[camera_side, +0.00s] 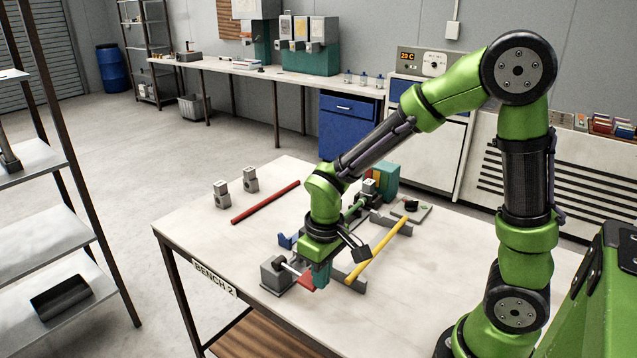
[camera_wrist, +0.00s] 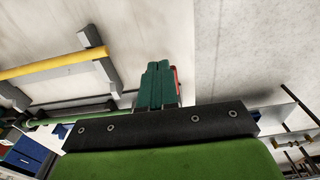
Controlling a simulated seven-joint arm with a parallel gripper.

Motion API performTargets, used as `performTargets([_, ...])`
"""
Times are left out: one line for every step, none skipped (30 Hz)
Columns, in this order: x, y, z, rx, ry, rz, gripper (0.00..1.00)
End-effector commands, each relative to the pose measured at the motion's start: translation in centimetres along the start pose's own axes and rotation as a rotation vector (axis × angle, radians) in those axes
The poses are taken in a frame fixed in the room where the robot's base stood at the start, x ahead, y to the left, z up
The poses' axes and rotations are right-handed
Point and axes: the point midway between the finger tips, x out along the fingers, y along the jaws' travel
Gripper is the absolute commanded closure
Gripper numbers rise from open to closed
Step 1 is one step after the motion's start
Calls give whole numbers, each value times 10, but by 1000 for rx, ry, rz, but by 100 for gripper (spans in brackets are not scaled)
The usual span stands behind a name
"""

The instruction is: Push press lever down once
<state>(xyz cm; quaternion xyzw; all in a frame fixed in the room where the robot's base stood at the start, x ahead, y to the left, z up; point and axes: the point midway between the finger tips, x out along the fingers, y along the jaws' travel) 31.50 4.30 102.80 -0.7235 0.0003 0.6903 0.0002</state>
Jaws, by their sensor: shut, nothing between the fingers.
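My gripper (camera_side: 320,277) is low over the near part of the bench, its teal fingers together and pointing down. In the wrist view the closed fingers (camera_wrist: 157,88) have nothing between them. A red part (camera_side: 306,283) sits right beside the fingers; it also shows as a thin red edge behind them in the wrist view (camera_wrist: 177,80). It may be the press lever's handle, but most of it is hidden. A grey block (camera_side: 275,275) with a short pale rod stands just left of it. I cannot tell whether the fingers touch the red part.
A yellow rod (camera_side: 378,250) lies across grey supports to the right. A red rod (camera_side: 265,202) and two grey blocks (camera_side: 221,196) are at the left. A teal box (camera_side: 385,180) stands at the back, with a black-knobbed plate (camera_side: 411,208) nearby. The bench's right side is clear.

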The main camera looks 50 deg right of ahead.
Motion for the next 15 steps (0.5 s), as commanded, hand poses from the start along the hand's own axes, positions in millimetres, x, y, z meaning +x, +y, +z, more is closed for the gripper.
performTargets([-7, 0, 0, 0, 4, -1, 100])
performTargets([-12, 0, 0, 0, 6, -1, 100])
performTargets([-19, 0, 0, -1, 7, -1, 100])
performTargets([-25, 0, 0, -1, 9, 0, 100])
performTargets([-32, 0, 0, 0, 10, -1, 100])
performTargets([-42, 0, 1, 0, 12, -2, 100])
performTargets([-46, 0, 7, -1, 10, -1, 100])
performTargets([-51, 0, 12, -1, 9, -1, 100])
performTargets([-57, 0, 18, -1, 9, 0, 100])
performTargets([-63, 0, 21, -1, 11, 0, 100])
performTargets([-68, 0, 25, -1, 11, -1, 100])
performTargets([-74, 0, 31, -2, 10, -1, 100])
performTargets([-79, 0, 35, -2, 10, -1, 100])
performTargets([-84, 0, 38, -1, 10, -1, 100])
performTargets([-89, 0, 43, -2, 10, 0, 100])
